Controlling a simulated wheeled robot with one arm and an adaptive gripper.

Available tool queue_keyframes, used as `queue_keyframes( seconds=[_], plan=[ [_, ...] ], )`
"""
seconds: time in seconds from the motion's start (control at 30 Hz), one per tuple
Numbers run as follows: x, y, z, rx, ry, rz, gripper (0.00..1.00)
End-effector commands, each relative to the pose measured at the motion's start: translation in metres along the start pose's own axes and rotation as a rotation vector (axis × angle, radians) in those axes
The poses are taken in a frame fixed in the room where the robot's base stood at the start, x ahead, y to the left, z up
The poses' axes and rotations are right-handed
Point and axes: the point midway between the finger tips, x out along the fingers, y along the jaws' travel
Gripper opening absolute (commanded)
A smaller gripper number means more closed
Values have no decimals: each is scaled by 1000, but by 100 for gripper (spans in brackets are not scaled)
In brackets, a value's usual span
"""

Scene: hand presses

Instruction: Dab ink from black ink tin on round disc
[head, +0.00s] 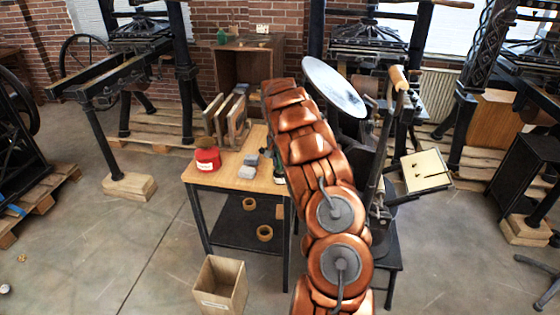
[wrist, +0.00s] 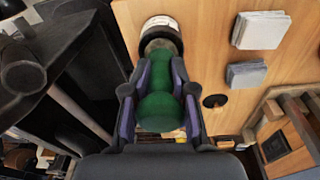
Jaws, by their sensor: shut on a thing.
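My gripper (wrist: 161,78) is shut on the green handle of a dabber (wrist: 159,110) in the wrist view. The dabber's dull round head (wrist: 161,40) points at a dark tin with a white label (wrist: 159,21), near the table's edge. I cannot tell whether head and tin touch. In the head view my arm hides most of the gripper and the tin. The round disc (head: 334,86) is a pale metal plate, tilted on top of the press right of my arm. A red tin (head: 207,160) stands at the table's left.
The wooden table (head: 229,176) also holds grey blocks (head: 248,167) and upright wooden frames (head: 232,118). The press has a lever (head: 384,135) beside the disc. A cardboard box (head: 220,286) stands on the floor in front.

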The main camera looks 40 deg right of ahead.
Motion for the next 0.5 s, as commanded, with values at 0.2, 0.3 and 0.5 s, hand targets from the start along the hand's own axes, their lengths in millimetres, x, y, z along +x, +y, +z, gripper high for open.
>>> queue_keyframes(
  seconds=[0.2, 0.3, 0.5],
  plan=[
    [-3, 0, 0, 0, -1, 1, 0],
    [-9, 0, -1, -1, -1, 0, 0],
    [-23, 0, -3, 0, 1, -2, 0]
  ],
)
